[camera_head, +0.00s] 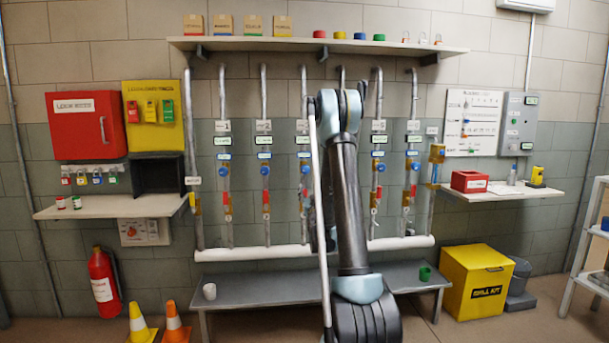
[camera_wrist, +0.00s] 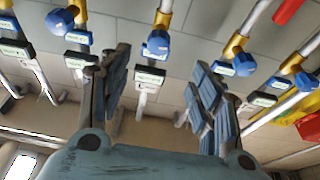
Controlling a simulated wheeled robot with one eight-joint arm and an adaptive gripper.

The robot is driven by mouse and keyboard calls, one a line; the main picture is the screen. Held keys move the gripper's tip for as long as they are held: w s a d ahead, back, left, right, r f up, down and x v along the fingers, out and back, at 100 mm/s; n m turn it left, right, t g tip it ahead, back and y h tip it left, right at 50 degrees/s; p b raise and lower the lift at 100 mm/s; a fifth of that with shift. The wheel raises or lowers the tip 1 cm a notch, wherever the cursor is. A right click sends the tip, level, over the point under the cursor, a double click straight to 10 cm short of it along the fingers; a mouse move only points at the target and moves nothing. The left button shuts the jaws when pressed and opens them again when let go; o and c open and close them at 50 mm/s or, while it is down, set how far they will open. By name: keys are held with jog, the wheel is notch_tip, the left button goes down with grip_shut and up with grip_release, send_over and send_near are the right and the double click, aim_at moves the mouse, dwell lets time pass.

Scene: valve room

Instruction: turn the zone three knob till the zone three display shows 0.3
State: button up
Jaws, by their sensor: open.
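Several pipes on the wall each carry a blue knob with a small pale display by it. In the head view the third set from the left has a blue knob (camera_head: 305,172) and a display (camera_head: 304,155). In the wrist view, which looks upside down, my gripper (camera_wrist: 160,57) is open and empty. A blue knob (camera_wrist: 157,45) and its display (camera_wrist: 150,75) show between the fingers, apart from them. The display's number is unreadable. In the head view my arm hides my gripper.
Neighbouring blue knobs (camera_wrist: 243,65) and pipes stand close on both sides. A shelf (camera_head: 260,43) runs above the pipes and a grey bench (camera_head: 250,287) stands below. Traffic cones (camera_head: 142,325) stand at left, and a yellow spill kit box (camera_head: 477,275) at right.

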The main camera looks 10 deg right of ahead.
aim_at(306, 172)
jog(key=shift+w+f+t, duration=0.25)
jog(key=shift+f+t, duration=0.15)
jog(key=shift+t, duration=0.1)
jog(key=x, duration=1.7)
jog(key=shift+r, duration=0.1)
jog(key=c, duration=1)
